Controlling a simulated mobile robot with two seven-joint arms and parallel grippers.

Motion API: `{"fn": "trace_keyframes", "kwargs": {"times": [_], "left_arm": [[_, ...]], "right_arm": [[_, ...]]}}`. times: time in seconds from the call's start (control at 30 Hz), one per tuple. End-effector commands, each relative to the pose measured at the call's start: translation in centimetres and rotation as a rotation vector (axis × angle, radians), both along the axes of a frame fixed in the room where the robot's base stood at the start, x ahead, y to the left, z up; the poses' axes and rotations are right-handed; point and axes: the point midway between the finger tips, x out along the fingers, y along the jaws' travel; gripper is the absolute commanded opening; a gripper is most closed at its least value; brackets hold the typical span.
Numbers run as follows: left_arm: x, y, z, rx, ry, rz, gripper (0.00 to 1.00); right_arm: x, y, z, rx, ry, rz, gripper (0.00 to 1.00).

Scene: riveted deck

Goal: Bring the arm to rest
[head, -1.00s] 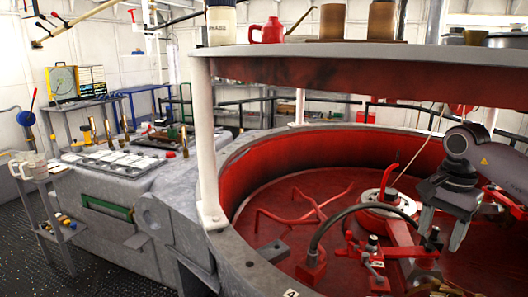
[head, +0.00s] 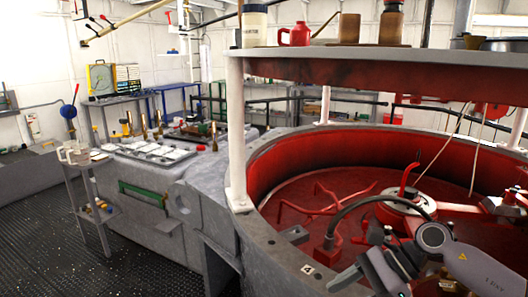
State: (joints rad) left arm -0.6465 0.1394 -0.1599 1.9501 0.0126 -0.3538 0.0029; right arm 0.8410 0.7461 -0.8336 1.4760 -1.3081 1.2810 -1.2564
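My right arm comes in from the right edge in the head view. Its gripper (head: 358,284) hangs low over the front rim of the round red-walled tub (head: 262,219), near the bottom edge of the picture. The two grey fingers look apart, with nothing seen between them; the lower part is cut off by the frame. My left arm and gripper are not in view.
A round shelf (head: 400,62) on white posts (head: 237,130) stands above the tub, bearing a red jug (head: 295,36) and a white bottle (head: 254,28). Red fittings and a curved black hose (head: 350,208) fill the tub. Open dark floor (head: 60,240) lies at left.

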Motion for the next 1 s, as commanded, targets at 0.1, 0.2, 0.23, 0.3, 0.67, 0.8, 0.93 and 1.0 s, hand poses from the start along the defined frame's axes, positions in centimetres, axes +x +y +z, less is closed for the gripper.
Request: {"fn": "trace_keyframes", "kwargs": {"times": [0.1, 0.2, 0.23, 0.3, 0.67, 0.8, 0.93, 1.0], "left_arm": [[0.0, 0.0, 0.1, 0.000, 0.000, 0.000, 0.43], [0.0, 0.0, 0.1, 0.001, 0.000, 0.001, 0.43], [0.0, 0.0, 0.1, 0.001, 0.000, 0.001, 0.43], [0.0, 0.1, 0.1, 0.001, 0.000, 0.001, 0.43], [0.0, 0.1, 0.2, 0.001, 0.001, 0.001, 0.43], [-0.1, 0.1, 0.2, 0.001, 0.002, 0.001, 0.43], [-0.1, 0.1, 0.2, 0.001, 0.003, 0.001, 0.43], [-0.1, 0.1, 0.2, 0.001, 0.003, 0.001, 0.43]], "right_arm": [[-1.8, 5.2, -0.2, 0.267, 0.182, -0.134, 0.59], [-2.7, 8.1, 0.4, 0.482, 0.361, -0.264, 0.59], [-2.9, 8.6, 0.6, 0.545, 0.420, -0.307, 0.59], [-3.1, 9.6, 1.0, 0.686, 0.568, -0.407, 0.59], [-3.1, 6.9, -2.5, 1.343, 1.457, -0.993, 0.59], [-4.6, 3.7, -7.0, 1.574, 1.828, -1.245, 0.59], [-7.8, 0.9, -12.2, -1.744, -2.121, 1.453, 0.59], [-10.1, -0.4, -15.0, -1.595, -1.970, 1.359, 0.59]]}}
